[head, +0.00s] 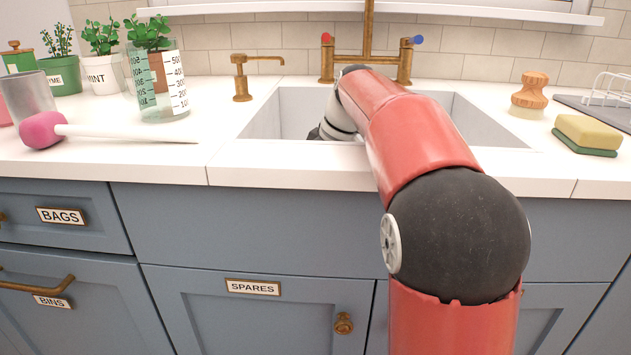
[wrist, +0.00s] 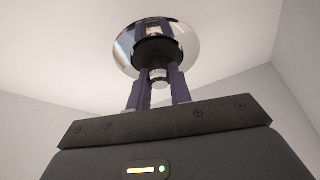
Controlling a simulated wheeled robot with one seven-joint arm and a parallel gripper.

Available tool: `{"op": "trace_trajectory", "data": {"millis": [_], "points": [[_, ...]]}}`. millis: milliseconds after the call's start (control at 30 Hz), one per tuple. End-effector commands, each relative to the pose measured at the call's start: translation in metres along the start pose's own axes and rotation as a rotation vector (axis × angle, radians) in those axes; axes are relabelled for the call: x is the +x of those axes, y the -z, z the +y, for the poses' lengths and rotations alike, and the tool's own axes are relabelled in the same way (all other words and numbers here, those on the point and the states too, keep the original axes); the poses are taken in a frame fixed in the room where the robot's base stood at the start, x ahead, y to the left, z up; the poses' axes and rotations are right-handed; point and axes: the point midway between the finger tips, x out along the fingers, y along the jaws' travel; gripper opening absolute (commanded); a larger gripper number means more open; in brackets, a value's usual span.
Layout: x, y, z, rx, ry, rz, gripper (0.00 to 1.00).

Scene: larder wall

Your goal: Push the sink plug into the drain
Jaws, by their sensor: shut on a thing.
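The sink (head: 268,112) is set in the white counter, and my red arm reaches over its front edge into it. In the head view my gripper's jaws and the drain are hidden. In the wrist view my gripper (wrist: 158,84) is shut on the metal knob of the sink plug (wrist: 158,50), a dark disc. The shiny round drain (wrist: 124,52) shows behind and around the plug on the pale sink floor. The plug overlaps the drain's middle; I cannot tell whether it sits inside or just above it.
A brass tap (head: 368,60) stands behind the sink, with a soap dispenser (head: 242,78) to its left. A measuring jug (head: 160,85) and a pink-headed tool (head: 45,130) are at left. A brush (head: 530,92) and sponge (head: 588,133) are at right. Sink walls (wrist: 292,60) rise around my gripper.

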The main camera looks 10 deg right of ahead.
Motion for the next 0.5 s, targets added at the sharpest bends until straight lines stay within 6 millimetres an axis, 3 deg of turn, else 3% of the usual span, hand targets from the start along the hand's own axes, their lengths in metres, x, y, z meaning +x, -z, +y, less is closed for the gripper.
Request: {"op": "trace_trajectory", "data": {"millis": [333, 367, 500], "points": [[0.0038, -0.0016, 0.0, 0.0, 0.0, 0.0, 0.0], [0.0026, -0.0011, 0.0, 0.0, 0.0, 0.0, 0.24], [0.0024, -0.0009, 0.0, 0.0, 0.0, 0.0, 0.42]]}}
